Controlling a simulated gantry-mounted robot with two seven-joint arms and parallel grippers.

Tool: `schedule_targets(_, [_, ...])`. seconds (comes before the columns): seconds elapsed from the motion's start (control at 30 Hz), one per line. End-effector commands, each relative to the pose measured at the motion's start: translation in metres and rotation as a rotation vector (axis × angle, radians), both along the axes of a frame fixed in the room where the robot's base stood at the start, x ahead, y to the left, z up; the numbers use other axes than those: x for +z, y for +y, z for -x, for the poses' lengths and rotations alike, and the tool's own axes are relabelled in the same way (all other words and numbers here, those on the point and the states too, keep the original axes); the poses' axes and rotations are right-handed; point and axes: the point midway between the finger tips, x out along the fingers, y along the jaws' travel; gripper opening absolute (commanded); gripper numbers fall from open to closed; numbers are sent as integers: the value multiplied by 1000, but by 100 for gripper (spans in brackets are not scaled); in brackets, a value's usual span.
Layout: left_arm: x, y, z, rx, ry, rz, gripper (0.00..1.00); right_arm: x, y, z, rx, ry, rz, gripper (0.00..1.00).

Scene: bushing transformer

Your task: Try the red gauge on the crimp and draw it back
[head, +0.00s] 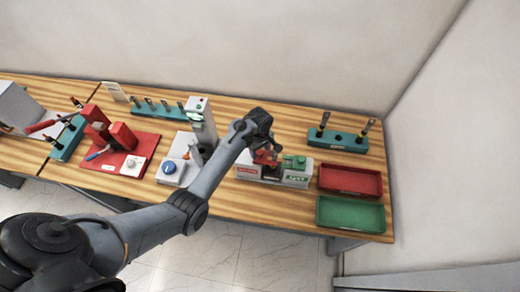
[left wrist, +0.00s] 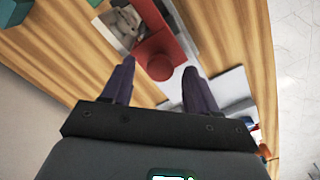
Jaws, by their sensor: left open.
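The red gauge (head: 266,158) sits at the white gauge stand (head: 248,172), beside a green gauge (head: 294,161). My left gripper (head: 268,148) is over the red gauge, its fingers hard to make out in the head view. In the left wrist view the two dark fingers (left wrist: 158,68) are apart. The red gauge's round knob (left wrist: 160,67) shows between and just beyond the fingertips, with no clear grip on it. I cannot pick out the crimp for certain. My right gripper is not in view.
A red tray (head: 350,192) and a green tray (head: 351,229) lie empty at the right. A teal holder (head: 337,144) with upright tools stands behind them. A red press (head: 122,137) and a white device with a blue knob (head: 170,167) stand left of my arm.

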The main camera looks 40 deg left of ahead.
Motion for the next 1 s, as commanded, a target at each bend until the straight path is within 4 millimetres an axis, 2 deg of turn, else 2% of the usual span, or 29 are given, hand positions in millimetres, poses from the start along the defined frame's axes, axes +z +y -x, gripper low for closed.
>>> schedule_targets(0.17, [-7, 0, 0, 0, 1, -1, 59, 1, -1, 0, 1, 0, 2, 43])
schedule_targets(0.43, [-7, 0, 0, 0, -1, -1, 57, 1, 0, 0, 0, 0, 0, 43])
schedule_targets(0.8, [-7, 0, 0, 0, 0, 0, 1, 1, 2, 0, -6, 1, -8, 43])
schedule_targets(1.0, [-8, 0, 0, -1, 0, 0, 0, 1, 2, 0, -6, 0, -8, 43])
